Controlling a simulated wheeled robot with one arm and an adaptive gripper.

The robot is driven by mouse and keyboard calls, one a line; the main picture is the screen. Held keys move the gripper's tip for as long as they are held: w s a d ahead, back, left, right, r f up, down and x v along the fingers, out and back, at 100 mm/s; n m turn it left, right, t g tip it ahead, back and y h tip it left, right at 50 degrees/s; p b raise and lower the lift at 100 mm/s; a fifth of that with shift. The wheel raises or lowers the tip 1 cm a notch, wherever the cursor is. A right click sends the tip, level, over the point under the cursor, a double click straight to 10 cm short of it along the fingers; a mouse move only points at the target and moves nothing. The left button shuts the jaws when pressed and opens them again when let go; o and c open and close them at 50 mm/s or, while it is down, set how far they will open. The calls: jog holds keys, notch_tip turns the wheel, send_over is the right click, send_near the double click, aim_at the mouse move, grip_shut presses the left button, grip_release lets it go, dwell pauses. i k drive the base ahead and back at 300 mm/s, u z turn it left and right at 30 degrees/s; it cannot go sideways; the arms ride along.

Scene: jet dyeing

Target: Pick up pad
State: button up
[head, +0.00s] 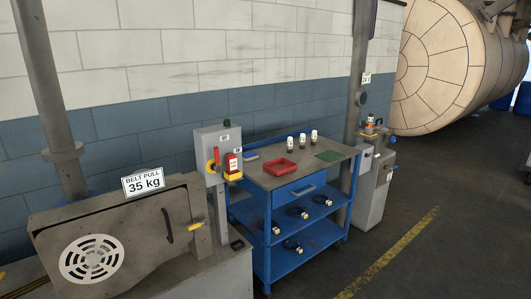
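A flat green pad (329,155) lies on the right part of the top of a blue cart (283,181). A red open tray (279,167) sits to its left on the same top. Several small white-capped bottles (302,142) stand along the back edge, behind the pad and tray. A small flat blue item (250,155) lies at the back left of the top; it is too small to tell what it is. My gripper is not in view.
Dark fittings (292,244) lie on the cart's lower shelves. A grey control box (217,150) with a red handle stands left of the cart, beside a belt-guarded machine (105,240). A grey cabinet (375,190) and pipe stand right. The floor in front is open, with a yellow line (390,255).

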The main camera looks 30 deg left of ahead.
aim_at(247, 157)
jog(key=i, duration=1.9)
jog(key=u, duration=0.7)
jog(key=i, duration=1.2)
jog(key=u, duration=1.55)
jog(key=i, duration=0.8)
jog(key=u, duration=0.75)
